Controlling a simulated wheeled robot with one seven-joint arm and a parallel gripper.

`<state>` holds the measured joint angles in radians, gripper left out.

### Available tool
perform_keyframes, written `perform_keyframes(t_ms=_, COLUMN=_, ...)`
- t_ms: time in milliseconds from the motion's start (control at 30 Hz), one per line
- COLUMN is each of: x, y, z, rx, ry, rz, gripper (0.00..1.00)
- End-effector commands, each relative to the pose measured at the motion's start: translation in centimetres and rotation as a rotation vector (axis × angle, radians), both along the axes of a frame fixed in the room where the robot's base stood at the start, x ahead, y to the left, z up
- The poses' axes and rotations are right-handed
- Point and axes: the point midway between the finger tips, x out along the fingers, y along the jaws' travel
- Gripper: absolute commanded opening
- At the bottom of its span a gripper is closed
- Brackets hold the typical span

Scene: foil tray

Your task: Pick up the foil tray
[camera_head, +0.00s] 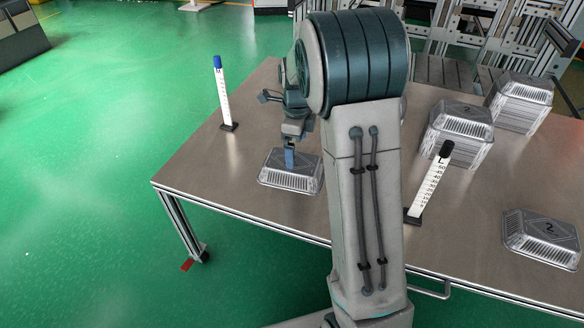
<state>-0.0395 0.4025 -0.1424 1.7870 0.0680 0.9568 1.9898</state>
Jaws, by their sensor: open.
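A silver foil tray (276,182) lies upside down on the metal table, near its front left part. My gripper (290,160) points down at this tray, with a blue finger over its top. The gripper is open; from this view I cannot tell whether the finger touches the tray. My arm stands just to the right and hides part of the table. Another upturned foil tray (540,236), marked with a 2, lies alone at the right front of the table.
Two stacks of foil trays stand at the back right, a nearer one (458,135) and a farther one (522,103). A blue-topped white scale post (222,95) stands at the left edge, and a black-topped one (431,183) right of my arm. The table's (205,168) left part is mostly clear.

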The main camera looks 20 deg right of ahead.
Motion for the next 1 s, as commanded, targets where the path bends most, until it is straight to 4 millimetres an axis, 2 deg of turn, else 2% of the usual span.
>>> perform_keyframes(t_ms=333, x=0.5, y=0.8, z=-4.7, rx=0.000, ry=0.002, rz=-0.001, gripper=1.00)
perform_keyframes(t_ms=600, x=0.5, y=0.9, z=-5.0, rx=0.000, ry=0.000, rz=0.000, gripper=1.00)
perform_keyframes(t_ms=633, x=0.5, y=0.9, z=-5.0, rx=0.000, ry=0.000, rz=0.000, gripper=0.94)
perform_keyframes(t_ms=700, x=0.5, y=0.9, z=-5.0, rx=0.000, ry=0.000, rz=0.001, gripper=0.75)
perform_keyframes(t_ms=733, x=0.5, y=0.9, z=-5.0, rx=0.000, ry=0.000, rz=0.001, gripper=0.69)
perform_keyframes(t_ms=1000, x=0.5, y=0.9, z=-5.0, rx=0.000, ry=0.000, rz=0.001, gripper=0.69)
